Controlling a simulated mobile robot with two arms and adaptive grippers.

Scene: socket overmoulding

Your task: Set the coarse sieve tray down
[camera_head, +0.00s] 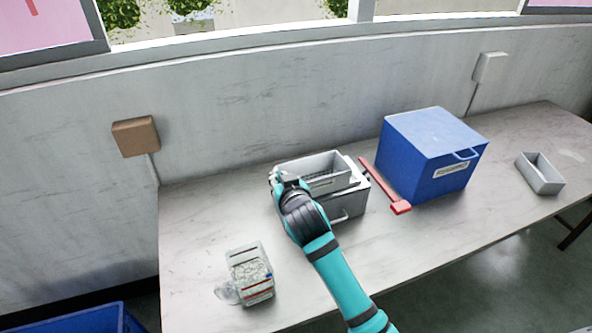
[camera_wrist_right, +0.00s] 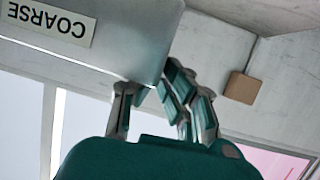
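The coarse sieve tray (camera_head: 322,172) is a grey open rectangular tray in the head view. It sits over or partly within a grey box (camera_head: 352,206) with a front handle; whether it rests on it I cannot tell. My right gripper (camera_head: 283,178) is at the tray's left end. In the right wrist view the tray (camera_wrist_right: 130,35) carries a "COARSE" label, and my right gripper's fingers (camera_wrist_right: 150,98) lie on both sides of its edge, seemingly closed on it. The exact contact is partly hidden. My left gripper is not in view.
A red bar-shaped tool (camera_head: 383,185) and a blue box (camera_head: 432,158) stand to the right. A small grey open bin (camera_head: 540,174) is at the far right. A clear container of pale material (camera_head: 250,272) stands front left. The table (camera_head: 205,215) is bare at left.

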